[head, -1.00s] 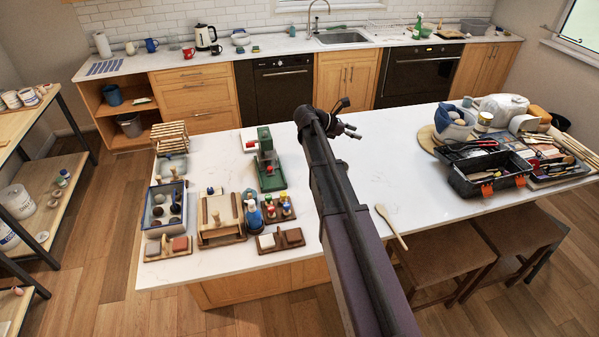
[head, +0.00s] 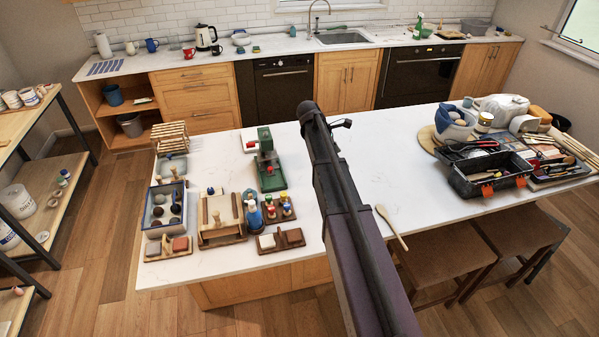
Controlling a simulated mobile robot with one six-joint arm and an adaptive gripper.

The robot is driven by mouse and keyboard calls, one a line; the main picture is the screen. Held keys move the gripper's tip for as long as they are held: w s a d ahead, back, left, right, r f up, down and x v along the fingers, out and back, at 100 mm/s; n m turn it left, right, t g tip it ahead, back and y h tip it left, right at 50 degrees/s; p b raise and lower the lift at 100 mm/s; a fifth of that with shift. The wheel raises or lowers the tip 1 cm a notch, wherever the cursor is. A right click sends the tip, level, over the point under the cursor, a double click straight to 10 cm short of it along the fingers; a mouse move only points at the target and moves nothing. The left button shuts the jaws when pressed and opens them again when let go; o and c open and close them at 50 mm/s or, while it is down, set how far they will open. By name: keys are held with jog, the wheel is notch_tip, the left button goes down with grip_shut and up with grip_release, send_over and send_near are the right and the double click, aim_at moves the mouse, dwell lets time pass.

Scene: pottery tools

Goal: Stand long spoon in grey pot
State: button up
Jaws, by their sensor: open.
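A long wooden spoon (head: 391,226) lies on the white island top at its front edge, just right of my arm, its handle end reaching over the edge. A grey-blue pot (head: 444,131) with rounded things in it stands on a round board at the right; I cannot tell for sure that it is the grey pot of the task. My gripper (head: 343,123) is mostly hidden behind my arm, over the back part of the island. Only a small dark tip shows. It is open, well away from the spoon, and I see nothing held.
A black toolbox (head: 487,172) and a tray of tools stand at the right. A green device (head: 269,171), a wooden box (head: 222,219) and a blue-rimmed tray (head: 163,208) stand at the left. The island's middle right of my arm is clear. Stools stand in front.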

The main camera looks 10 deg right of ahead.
jog(key=a+f+m+t+y+b, duration=0.4)
jog(key=a+f+m+y, duration=0.2)
jog(key=a, duration=0.7)
jog(key=shift+f+m+t+y, duration=0.15)
jog(key=shift+m+t+y, duration=0.25)
jog(key=shift+m+y, duration=0.6)
jog(key=shift+a, duration=0.1)
dwell(1.1)
jog(key=s+f+m+g+b, duration=0.1)
jog(key=s+f+m+b, duration=0.1)
jog(key=s+f+b, duration=0.3)
jog(key=s+a+f+m+g+h+b, duration=0.1)
jog(key=s+f+b, duration=0.4)
jog(key=s, duration=0.7)
jog(key=s+f+m+b, duration=0.3)
jog(key=s+f+b, duration=0.2)
jog(key=s, duration=0.3)
jog(key=shift+s+a+f+g+h, duration=0.2)
jog(key=shift+s+f+g+h, duration=0.15)
jog(key=shift+f, duration=0.3)
